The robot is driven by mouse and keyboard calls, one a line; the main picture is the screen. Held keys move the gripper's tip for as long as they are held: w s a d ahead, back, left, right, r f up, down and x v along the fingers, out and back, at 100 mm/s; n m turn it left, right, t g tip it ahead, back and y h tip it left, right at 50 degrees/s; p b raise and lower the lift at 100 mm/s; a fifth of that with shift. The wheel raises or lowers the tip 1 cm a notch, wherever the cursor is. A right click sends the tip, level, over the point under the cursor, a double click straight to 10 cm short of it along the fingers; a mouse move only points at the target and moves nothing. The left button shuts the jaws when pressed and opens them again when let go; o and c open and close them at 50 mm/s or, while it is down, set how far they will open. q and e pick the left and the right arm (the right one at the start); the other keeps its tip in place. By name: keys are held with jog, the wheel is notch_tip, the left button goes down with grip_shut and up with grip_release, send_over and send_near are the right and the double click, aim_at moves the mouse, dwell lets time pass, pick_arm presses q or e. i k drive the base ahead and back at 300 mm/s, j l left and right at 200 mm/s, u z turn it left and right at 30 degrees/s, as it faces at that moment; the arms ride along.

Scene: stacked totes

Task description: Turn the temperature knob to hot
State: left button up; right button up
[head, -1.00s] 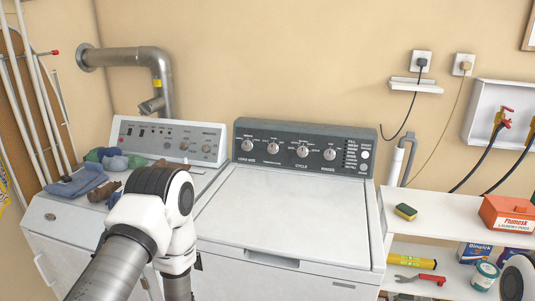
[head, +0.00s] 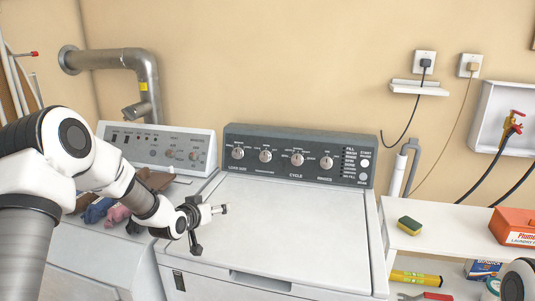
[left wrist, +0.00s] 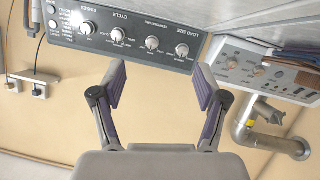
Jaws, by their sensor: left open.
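The temperature knob (head: 265,155) is the second from the left of the silver knobs on the washer's dark control panel (head: 281,148). Its exact pointer setting is too small to read. In the left wrist view, which is upside down, the temperature knob (left wrist: 152,43) shows just beyond the space between the fingers. My left gripper (head: 211,222) is over the left front part of the washer lid, short of the panel and touching no knob. Its two fingers stand apart and empty in the left wrist view (left wrist: 160,84). My right gripper is not in view.
The load size knob (head: 238,153) and cycle knob (head: 297,159) flank the temperature knob closely. The white lid (head: 290,215) is bare. A second machine's panel (head: 160,145) and folded cloths (head: 97,210) are at left. A shelf with a sponge (head: 409,225) is at right.

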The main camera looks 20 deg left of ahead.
aim_at(265, 156)
jog(key=i, duration=1.15)
